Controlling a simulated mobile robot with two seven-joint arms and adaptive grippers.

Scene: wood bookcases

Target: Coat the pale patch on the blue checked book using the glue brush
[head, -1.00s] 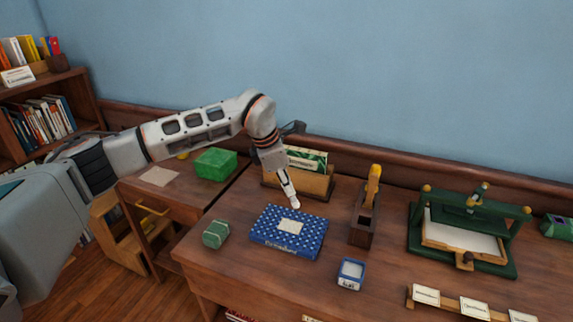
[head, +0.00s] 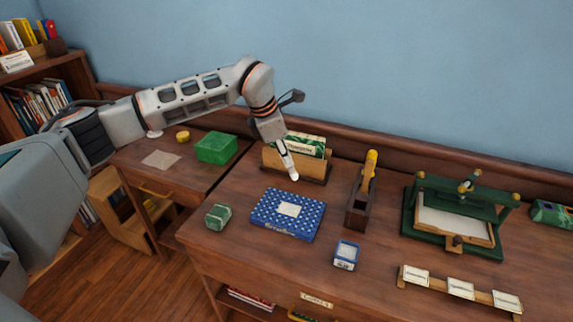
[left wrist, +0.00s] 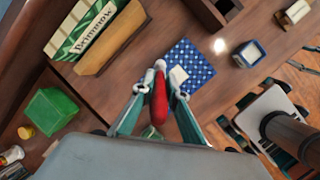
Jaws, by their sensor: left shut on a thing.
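The blue checked book (head: 266,223) lies flat on the desk, with the pale patch (head: 289,209) on its upper cover. It also shows in the left wrist view (left wrist: 190,56), patch partly visible (left wrist: 178,76). My left gripper (head: 282,147) is above and behind the book, pointing down. In the left wrist view it is shut on a red-handled tool (left wrist: 158,102) with a pale end, which looks like the glue brush. In the head view the pale tip (head: 294,177) appears behind the patch, apart from it.
A small blue-and-white pot (head: 346,254) stands right of the book. A small green block (head: 218,216) is left. A wooden holder with a yellow-handled tool (head: 361,206) and a green press (head: 461,212) stand further right. A wooden stand (head: 318,172) holds a green book behind.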

